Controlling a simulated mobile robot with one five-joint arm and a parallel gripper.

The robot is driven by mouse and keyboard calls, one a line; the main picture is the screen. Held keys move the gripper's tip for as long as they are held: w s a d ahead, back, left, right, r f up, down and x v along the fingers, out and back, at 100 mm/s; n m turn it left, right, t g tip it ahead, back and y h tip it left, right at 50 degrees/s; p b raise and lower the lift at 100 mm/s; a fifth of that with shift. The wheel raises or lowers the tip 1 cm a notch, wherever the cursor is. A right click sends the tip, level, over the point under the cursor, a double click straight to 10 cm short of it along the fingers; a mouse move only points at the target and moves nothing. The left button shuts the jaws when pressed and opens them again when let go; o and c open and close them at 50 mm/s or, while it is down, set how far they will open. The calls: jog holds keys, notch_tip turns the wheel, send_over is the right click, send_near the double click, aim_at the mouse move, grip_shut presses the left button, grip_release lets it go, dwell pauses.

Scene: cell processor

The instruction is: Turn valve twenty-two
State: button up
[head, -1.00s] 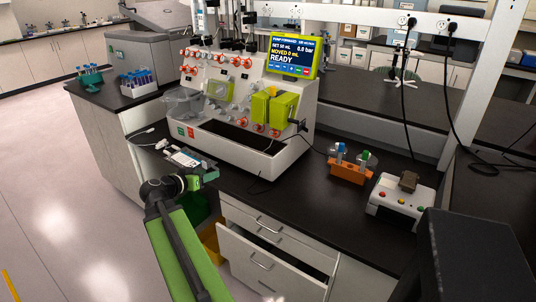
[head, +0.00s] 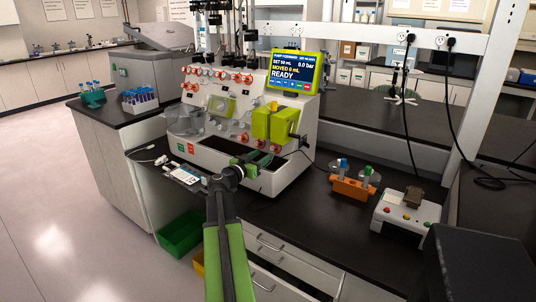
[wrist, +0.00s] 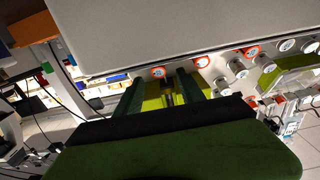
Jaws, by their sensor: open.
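The white cell processor (head: 215,155) stands on the black bench and carries several round valves with red-orange rims (head: 248,79). Their numbers are too small to read, so I cannot tell which is valve twenty-two. My gripper (head: 258,159) is open and empty in front of the processor's lower right front, below the yellow-green pump block (head: 275,122). In the wrist view my gripper (wrist: 160,88) has its two dark green fingers apart.
The processor's screen (head: 289,70) reads READY. An orange tube rack (head: 353,187) and a white device with coloured buttons (head: 401,213) stand to the right. A white handheld item (head: 183,175) lies at the bench's left front edge. A green bin (head: 180,234) is below.

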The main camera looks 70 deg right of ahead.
aim_at(271, 149)
jog(key=x, duration=0.5)
jog(key=shift+d, duration=0.15)
grip_shut()
